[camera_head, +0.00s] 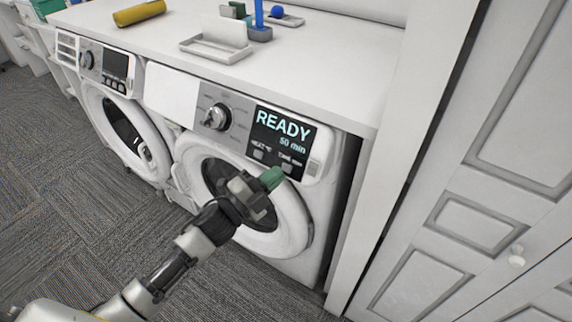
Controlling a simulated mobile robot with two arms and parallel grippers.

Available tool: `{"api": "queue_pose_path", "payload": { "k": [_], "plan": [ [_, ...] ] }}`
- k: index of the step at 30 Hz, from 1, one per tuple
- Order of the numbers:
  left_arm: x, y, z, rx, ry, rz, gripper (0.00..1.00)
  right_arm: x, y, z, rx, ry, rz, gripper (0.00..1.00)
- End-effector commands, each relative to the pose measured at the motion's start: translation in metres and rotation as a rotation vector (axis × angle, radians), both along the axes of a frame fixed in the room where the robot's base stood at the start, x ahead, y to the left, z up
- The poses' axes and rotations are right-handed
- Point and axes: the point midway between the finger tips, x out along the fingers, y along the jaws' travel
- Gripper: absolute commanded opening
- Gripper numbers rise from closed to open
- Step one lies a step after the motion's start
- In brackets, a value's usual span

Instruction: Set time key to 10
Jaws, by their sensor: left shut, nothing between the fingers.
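The front-loading machine (296,213) on the right has a dark display (281,133) reading "READY" and "50 min". Two small keys sit under the text; the right one, the time key (287,168), is labelled with what looks like "Time". The left one, the heat key (258,155), seems labelled "HEAT". A round dial (217,117) is left of the display. My left gripper (272,180) is shut and empty, its green tips just below and left of the time key. Whether they touch the panel I cannot tell. My right gripper is not in view.
A second machine (125,122) stands to the left. The white countertop (310,62) above holds a white tray (217,48), a yellow roll (139,12) and a blue item (259,30). White cabinet doors (480,190) close off the right side. Grey carpet (60,200) lies open at left.

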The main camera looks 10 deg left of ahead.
Motion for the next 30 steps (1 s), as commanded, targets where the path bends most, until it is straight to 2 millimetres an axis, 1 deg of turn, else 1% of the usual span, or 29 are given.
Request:
{"api": "queue_pose_path", "payload": {
  "k": [1, 3, 11, 30],
  "plan": [
    [-0.005, 0.002, 0.006, 0.001, 0.002, -0.001, 0.0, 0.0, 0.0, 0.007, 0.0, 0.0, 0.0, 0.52],
    [-0.011, 0.004, 0.009, 0.001, 0.002, -0.001, 0.0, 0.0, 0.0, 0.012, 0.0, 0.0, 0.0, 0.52],
    [-0.028, 0.01, 0.017, 0.0, 0.001, -0.002, 0.0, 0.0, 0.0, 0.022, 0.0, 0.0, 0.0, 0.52],
    [-0.029, 0.01, 0.016, 0.0, 0.0, -0.001, 0.0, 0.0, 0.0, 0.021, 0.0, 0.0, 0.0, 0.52]
  ]
}}
